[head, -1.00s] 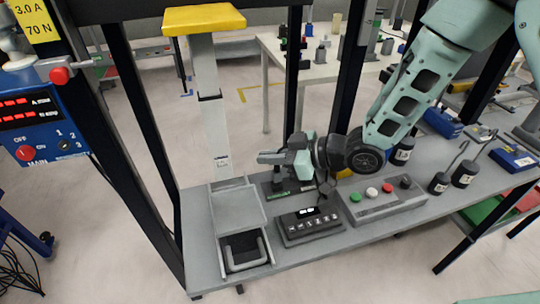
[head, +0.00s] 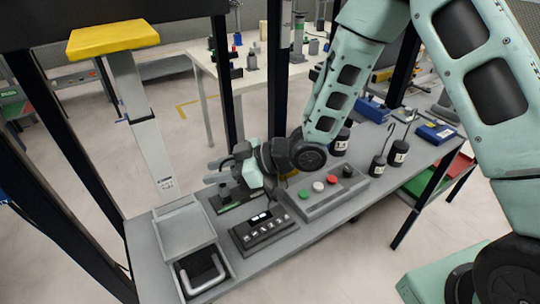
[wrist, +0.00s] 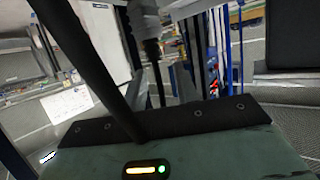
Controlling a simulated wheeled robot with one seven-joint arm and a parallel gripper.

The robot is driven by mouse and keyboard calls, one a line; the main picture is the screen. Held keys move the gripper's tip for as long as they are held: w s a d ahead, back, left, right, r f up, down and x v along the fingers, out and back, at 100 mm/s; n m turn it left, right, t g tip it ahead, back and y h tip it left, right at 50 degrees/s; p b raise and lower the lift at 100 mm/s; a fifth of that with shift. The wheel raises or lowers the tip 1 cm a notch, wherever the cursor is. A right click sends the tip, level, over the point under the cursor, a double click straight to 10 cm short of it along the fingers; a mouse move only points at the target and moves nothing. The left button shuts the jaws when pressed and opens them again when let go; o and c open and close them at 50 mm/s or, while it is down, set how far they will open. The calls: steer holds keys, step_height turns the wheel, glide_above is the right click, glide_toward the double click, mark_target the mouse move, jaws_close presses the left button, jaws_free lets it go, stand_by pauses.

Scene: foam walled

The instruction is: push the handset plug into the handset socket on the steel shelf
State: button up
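My gripper (head: 212,172) is over the back of the grey steel shelf (head: 290,238), pointing left. Its two pale fingers show small and close together in the head view, and I cannot tell whether they are shut on something. Below it on the shelf is a dark block with a green strip (head: 240,204); I cannot tell whether this holds the handset socket. In the wrist view a dark, ribbed cable-like piece (wrist: 150,45) hangs near the fingers, and a thick black bar crosses in front. I cannot make out the handset plug for certain.
A dark keypad box with a lit display (head: 264,232) stands in front of the gripper. A grey button box (head: 325,193) is to its right. A grey tray with a handle (head: 203,272) is at the left end. Black weights (head: 397,154) stand farther right. Dark posts rise behind the shelf.

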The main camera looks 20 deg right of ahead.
steer(key=v, duration=1.6)
steer(key=shift+r, duration=0.15)
